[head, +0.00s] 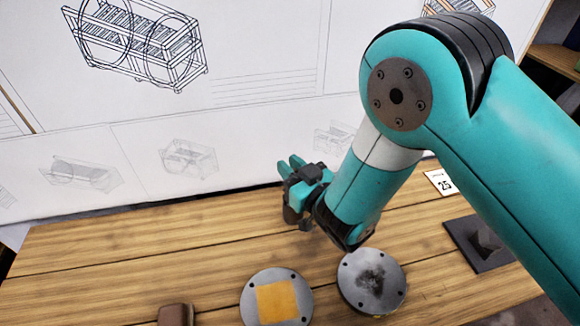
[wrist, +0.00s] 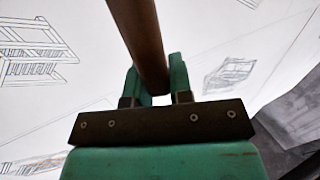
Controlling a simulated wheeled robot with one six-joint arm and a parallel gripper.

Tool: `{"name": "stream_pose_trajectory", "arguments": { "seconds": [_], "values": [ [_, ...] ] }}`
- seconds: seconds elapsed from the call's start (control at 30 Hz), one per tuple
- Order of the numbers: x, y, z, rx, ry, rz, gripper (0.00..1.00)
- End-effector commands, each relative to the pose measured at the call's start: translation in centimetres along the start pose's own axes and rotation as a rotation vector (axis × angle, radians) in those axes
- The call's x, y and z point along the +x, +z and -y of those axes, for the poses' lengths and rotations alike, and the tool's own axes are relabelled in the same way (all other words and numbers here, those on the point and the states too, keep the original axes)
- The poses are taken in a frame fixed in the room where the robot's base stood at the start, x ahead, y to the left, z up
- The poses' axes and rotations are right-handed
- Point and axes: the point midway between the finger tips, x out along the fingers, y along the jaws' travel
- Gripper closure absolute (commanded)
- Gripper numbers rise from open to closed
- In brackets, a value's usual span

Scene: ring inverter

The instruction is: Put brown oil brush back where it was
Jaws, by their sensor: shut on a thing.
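The brown oil brush (wrist: 143,35) shows in the wrist view as a long brown handle between the two teal fingers of my gripper (wrist: 154,80). My gripper is shut on it, and the handle runs out past the fingertips to the top edge of the picture. In the head view my gripper (head: 291,166) is above the back part of the wooden table, near the wall. A small dark brown part (head: 292,214) shows just below it, probably of the brush. The brush's bristles cannot be made out.
Two round metal discs lie on the wooden table (head: 130,255): one with a yellow square (head: 277,303), one with a dark smudge (head: 372,281). A brown object (head: 176,315) is cut off at the bottom edge. A dark plate (head: 490,260) and a card marked 25 (head: 440,182) are at right.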

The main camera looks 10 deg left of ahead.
Motion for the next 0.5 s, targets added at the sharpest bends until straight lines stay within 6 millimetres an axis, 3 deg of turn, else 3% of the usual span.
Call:
{"name": "stream_pose_trajectory", "arguments": {
  "seconds": [0.07,0.1,0.2,0.5],
  "values": [
    [-0.01,0.4,0.0,0.0,0.0,0.0,1.0],
    [-0.01,0.34,0.0,0.0,0.0,0.0,0.75],
    [-0.01,0.28,0.0,0.0,0.0,0.001,0.54],
    [-0.01,-0.01,-0.01,0.0,0.0,0.0,0.54]
  ]
}}
